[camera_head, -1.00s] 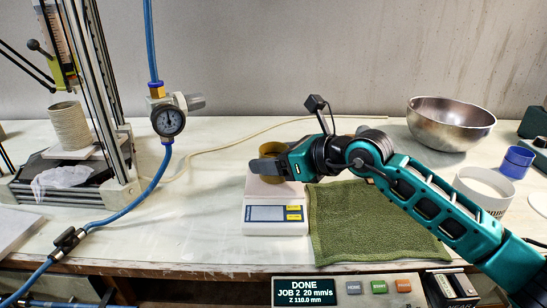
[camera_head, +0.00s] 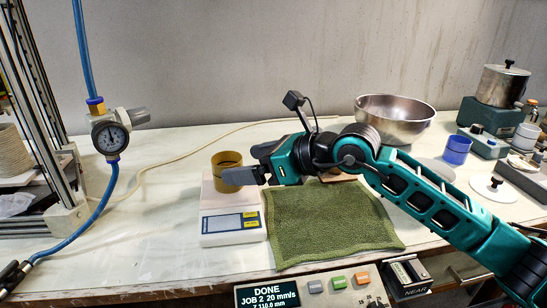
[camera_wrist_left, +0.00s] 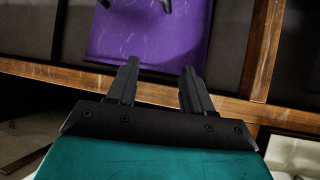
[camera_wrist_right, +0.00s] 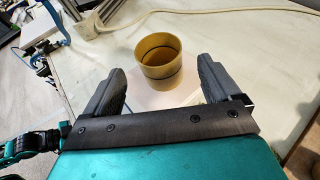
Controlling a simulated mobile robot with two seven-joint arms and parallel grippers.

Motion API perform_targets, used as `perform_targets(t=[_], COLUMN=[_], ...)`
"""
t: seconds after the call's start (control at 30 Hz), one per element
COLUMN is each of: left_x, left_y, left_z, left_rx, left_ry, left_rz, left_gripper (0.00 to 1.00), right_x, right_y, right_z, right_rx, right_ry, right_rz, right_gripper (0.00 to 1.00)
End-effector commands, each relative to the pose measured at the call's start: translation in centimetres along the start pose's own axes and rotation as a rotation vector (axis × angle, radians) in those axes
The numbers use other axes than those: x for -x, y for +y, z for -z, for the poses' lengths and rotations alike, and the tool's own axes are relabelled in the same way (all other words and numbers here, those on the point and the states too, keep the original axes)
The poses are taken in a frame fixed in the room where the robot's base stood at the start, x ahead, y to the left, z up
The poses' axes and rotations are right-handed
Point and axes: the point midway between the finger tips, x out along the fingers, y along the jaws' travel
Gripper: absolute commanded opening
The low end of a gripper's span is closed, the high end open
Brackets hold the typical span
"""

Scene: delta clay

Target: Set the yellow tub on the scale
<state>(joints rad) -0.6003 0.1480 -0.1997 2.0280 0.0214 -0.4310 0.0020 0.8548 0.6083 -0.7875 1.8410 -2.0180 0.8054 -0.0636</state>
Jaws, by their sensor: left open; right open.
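The yellow tub (camera_head: 226,166) stands upright on the pan of the white scale (camera_head: 231,228), toward its back part. In the right wrist view the tub (camera_wrist_right: 158,58) is beyond and between my fingertips, open side up and apparently empty. My right gripper (camera_head: 243,172) is open beside the tub on its right; in the right wrist view the open jaws (camera_wrist_right: 160,88) hold nothing. My left gripper (camera_wrist_left: 158,75) is open and empty, low near a wooden frame and a purple surface, outside the head view.
A green towel (camera_head: 325,230) lies right of the scale. A steel bowl (camera_head: 395,119) and blue cup (camera_head: 457,150) stand further right. A pressure gauge (camera_head: 110,138) on a blue hose is at left. A control panel (camera_head: 316,288) lies along the front.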

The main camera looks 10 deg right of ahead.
Motion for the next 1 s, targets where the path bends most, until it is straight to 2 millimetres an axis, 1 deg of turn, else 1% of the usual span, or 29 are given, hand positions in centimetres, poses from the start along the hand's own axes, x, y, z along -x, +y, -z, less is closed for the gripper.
perform_targets(t=[0.03, 0.1, 0.2, 0.3, 0.47, 0.77, 0.87, 0.97, 1.0], left_x=[0.0, 0.0, -0.1, -0.1, 0.0, 0.2, 0.8, 2.1, 2.8], left_y=[-0.1, -0.1, -0.1, -0.1, -0.1, -0.1, 0.0, -0.1, -0.2], left_z=[-0.1, -0.2, -0.3, -0.3, -0.4, 0.0, 1.0, 2.9, 3.7], left_rx=[0.0, 0.0, 0.0, 0.0, 0.0, 0.0, -0.001, -0.004, -0.007], left_ry=[-0.002, -0.003, -0.005, -0.006, -0.009, -0.005, -0.003, 0.003, 0.003], left_rz=[0.001, 0.002, 0.003, 0.003, 0.003, 0.001, 0.002, 0.005, 0.009], left_gripper=[0.51, 0.51, 0.51, 0.51, 0.51, 0.51, 0.51, 0.51, 0.51], right_x=[1.2, 2.6, 4.2, 5.2, 6.0, 6.0, 6.5, 7.5, 8.0], right_y=[-0.1, -0.1, -0.1, 0.0, 0.1, 0.0, 0.0, 0.0, 0.0], right_z=[0.1, 0.1, 0.1, 0.1, 0.0, -0.1, -1.3, -3.6, -4.8], right_rx=[0.001, 0.001, 0.0, -0.001, 0.0, 0.0, 0.0, 0.001, 0.001], right_ry=[0.001, 0.001, 0.001, 0.001, 0.0, -0.001, -0.001, -0.001, -0.001], right_rz=[0.004, 0.003, 0.002, 0.0, -0.001, -0.001, 0.0, 0.0, 0.0], right_gripper=[0.9, 0.9, 0.9, 0.9, 0.9, 0.9, 0.9, 0.9, 0.9])
